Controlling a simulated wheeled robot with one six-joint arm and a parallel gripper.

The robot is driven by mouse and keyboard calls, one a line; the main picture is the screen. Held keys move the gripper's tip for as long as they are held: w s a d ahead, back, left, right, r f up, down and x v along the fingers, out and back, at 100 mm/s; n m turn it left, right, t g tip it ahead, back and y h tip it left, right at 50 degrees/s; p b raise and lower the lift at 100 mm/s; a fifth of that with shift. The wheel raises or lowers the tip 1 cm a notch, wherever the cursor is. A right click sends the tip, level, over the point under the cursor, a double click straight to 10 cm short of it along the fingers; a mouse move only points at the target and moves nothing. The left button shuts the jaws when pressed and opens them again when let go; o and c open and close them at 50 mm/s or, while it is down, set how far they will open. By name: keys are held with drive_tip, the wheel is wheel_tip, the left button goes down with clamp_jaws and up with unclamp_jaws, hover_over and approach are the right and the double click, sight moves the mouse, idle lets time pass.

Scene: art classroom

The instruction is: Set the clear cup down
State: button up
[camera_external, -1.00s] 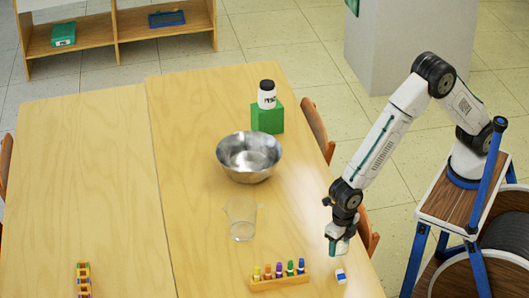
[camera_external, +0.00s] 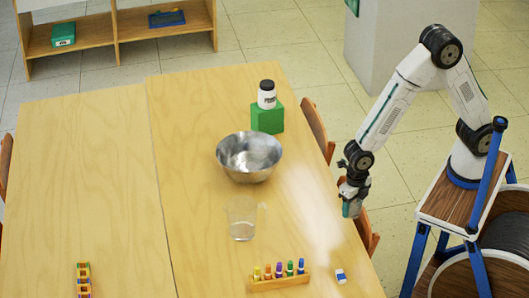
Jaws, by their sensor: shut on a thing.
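A clear cup (camera_external: 242,220) stands upright on the wooden table, in front of the metal bowl. A faint handle-like edge shows on its right side. My gripper (camera_external: 351,208) points down near the table's right edge, well to the right of this cup and not touching it. It is shut on a small grey-green thing at its tips, too small and partly hidden to tell what it is.
A metal bowl (camera_external: 249,160) stands behind the cup. A white jar (camera_external: 267,95) sits on a green block (camera_external: 267,119) farther back. A marker rack (camera_external: 279,283) and a blue-and-white block (camera_external: 341,276) lie in front. Chairs (camera_external: 318,130) stand along the right edge. The table's left half is mostly clear.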

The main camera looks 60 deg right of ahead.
drive_tip(key=shift+s+n, duration=0.1)
drive_tip(key=shift+n, duration=0.2)
drive_tip(key=shift+w+a+f, duration=0.1)
drive_tip(key=shift+w, duration=0.15)
hover_over(304, 225)
drive_tip(key=shift+a+f, duration=0.1)
drive_tip(key=shift+f, duration=2.35)
drive_tip(key=shift+f, duration=0.15)
drive_tip(key=o, duration=1)
drive_tip(key=shift+c, duration=0.2)
wheel_tip(304, 225, up, 12)
